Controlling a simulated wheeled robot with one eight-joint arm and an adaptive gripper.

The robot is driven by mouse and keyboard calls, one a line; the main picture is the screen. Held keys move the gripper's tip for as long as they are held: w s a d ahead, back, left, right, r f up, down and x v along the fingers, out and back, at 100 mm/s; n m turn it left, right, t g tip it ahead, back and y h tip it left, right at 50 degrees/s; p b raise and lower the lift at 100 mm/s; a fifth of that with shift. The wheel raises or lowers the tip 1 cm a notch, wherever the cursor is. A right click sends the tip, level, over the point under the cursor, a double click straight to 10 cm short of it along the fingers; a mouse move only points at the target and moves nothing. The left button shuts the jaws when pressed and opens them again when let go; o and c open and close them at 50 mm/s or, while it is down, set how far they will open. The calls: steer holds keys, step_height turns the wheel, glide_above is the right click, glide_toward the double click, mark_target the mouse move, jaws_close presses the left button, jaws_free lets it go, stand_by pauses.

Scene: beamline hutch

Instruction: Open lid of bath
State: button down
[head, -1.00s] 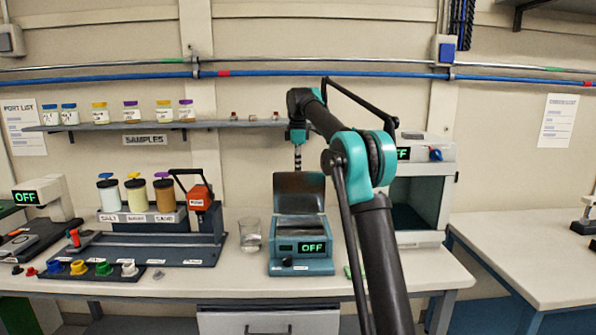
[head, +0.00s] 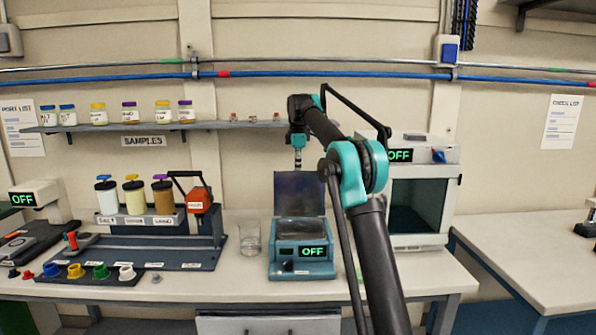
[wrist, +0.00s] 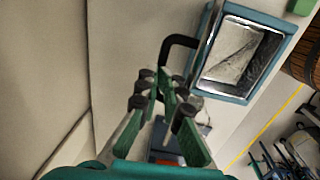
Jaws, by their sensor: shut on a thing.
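The bath (head: 288,270) is a teal box on the bench with a green OFF display. Its dark lid (head: 299,192) stands raised, about upright, at the back of the open top. In the wrist view the bath's rim (wrist: 228,95) frames a shiny metal basin. A black bracket handle (wrist: 178,42) juts from the lid side. My gripper (wrist: 165,84) has its green fingers closed at the handle's end. In the head view my arm comes down behind the lid, which hides the fingers.
A glass beaker (head: 250,239) stands just left of the bath. A grey cabinet (head: 420,200) with an OFF display stands to the right. A dispenser rack (head: 150,250) with several jars is at the left. A shelf (head: 215,124) with sample jars runs above.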

steer(key=c, duration=1.8)
jaws_free()
steer(key=shift+s+f, duration=0.1)
steer(key=shift+f, duration=0.5)
steer(key=shift+o, duration=0.9)
steer(key=shift+w+f, duration=0.25)
steer(key=shift+s+r, duration=0.15)
steer(key=shift+r, duration=1.75)
steer(key=shift+s+r, duration=0.1)
steer(key=shift+r, duration=1.8)
steer(key=shift+c, duration=0.3)
